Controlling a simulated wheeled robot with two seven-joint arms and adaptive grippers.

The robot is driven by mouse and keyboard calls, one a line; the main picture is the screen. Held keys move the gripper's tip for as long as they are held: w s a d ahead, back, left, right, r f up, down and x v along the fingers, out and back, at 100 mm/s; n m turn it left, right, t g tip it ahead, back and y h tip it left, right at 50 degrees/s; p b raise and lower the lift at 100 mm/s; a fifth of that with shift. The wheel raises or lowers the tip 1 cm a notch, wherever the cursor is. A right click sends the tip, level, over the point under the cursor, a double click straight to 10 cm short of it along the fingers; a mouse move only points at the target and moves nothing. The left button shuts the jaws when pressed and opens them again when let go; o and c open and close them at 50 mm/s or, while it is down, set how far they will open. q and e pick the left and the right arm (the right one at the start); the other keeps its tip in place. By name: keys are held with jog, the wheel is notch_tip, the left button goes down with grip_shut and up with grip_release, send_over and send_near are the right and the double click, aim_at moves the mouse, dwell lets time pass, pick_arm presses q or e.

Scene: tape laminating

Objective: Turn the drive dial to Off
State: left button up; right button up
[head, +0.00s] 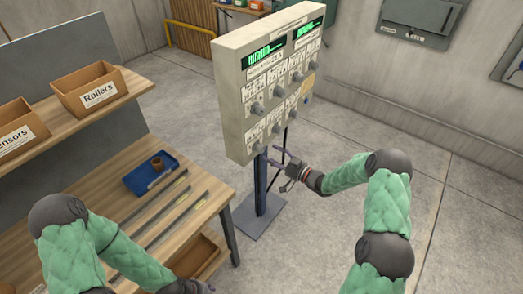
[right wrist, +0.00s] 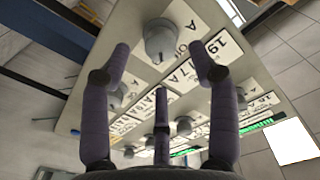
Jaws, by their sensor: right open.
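A grey control panel (head: 247,82) with green displays and several round dials stands on a post in the head view. My right gripper (head: 274,156) is just below the panel's lower edge. The right wrist view shows its fingers (right wrist: 159,62) open and empty, pointing at the panel face. One grey dial (right wrist: 159,41) appears between and beyond the two long fingertips, with no clear contact. I cannot read which dial is the drive dial. My left gripper (head: 197,287) is mostly cut off at the bottom edge of the head view.
A wooden workbench (head: 140,205) on the left holds a blue tray (head: 150,174) and metal strips. Its shelf carries a Rollers box (head: 90,88) and a Sensors box (head: 18,130). The panel's post stands on a base plate (head: 258,217). Floor to the right is clear.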

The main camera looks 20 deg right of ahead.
aim_at(263, 150)
jog(key=shift+x, duration=3.05)
